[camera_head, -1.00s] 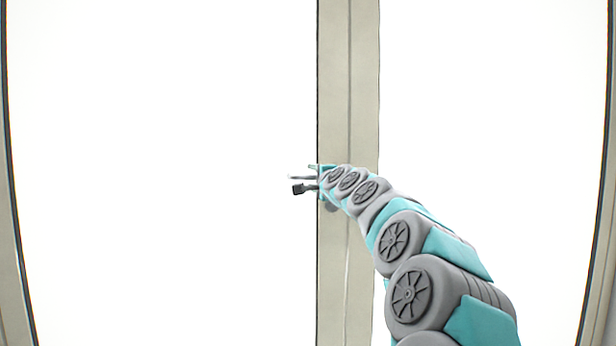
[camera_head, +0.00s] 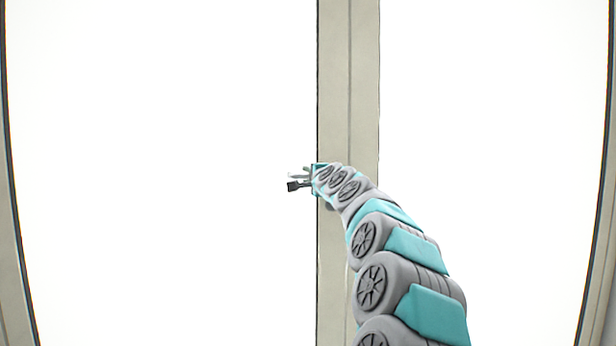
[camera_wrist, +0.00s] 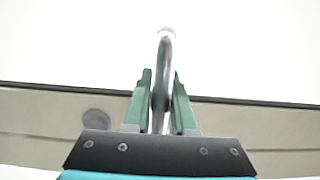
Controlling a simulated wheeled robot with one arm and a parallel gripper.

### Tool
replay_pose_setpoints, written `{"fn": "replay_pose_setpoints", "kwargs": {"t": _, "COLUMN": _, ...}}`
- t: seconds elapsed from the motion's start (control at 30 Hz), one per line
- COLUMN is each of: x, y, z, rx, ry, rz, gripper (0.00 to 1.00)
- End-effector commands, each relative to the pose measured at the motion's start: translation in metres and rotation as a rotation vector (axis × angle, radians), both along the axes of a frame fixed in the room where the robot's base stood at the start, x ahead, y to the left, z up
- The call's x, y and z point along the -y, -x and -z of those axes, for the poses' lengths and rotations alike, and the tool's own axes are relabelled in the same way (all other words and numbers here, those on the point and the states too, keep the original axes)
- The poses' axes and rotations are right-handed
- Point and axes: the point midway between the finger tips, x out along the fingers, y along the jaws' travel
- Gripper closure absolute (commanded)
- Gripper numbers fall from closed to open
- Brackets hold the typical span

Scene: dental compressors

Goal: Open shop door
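The shop door's light beige frame (camera_head: 348,270) stands upright in the middle of the head view, with bright white panes on both sides. A slim metallic door handle (camera_wrist: 165,60) shows in the wrist view, running lengthwise between the two green fingers of my gripper (camera_wrist: 162,85). The fingers are apart, one on each side of the handle, with a narrow gap visible at the left finger. In the head view my gripper (camera_head: 303,178) is small, at the left edge of the frame post. The handle is hard to make out there.
A round grey disc (camera_wrist: 96,118) sits on the beige frame in the wrist view. Curved beige side posts stand at the far left (camera_head: 14,240) and far right (camera_head: 603,240). The panes are washed out white, so nothing behind them can be told.

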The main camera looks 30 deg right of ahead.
Motion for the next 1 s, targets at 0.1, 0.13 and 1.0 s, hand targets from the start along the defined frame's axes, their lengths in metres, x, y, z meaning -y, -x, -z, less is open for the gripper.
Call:
{"fn": "replay_pose_setpoints", "kwargs": {"t": 0.1, "x": 0.0001, "y": 0.0000, "z": 0.0001, "rx": 0.000, "ry": 0.000, "rz": 0.000, "gripper": 0.91}}
{"fn": "replay_pose_setpoints", "kwargs": {"t": 0.13, "x": 0.0001, "y": 0.0001, "z": 0.0000, "rx": 0.000, "ry": 0.000, "rz": 0.000, "gripper": 0.94}}
{"fn": "replay_pose_setpoints", "kwargs": {"t": 1.0, "x": 0.0001, "y": 0.0000, "z": 0.0005, "rx": -0.001, "ry": 0.000, "rz": 0.000, "gripper": 1.00}}
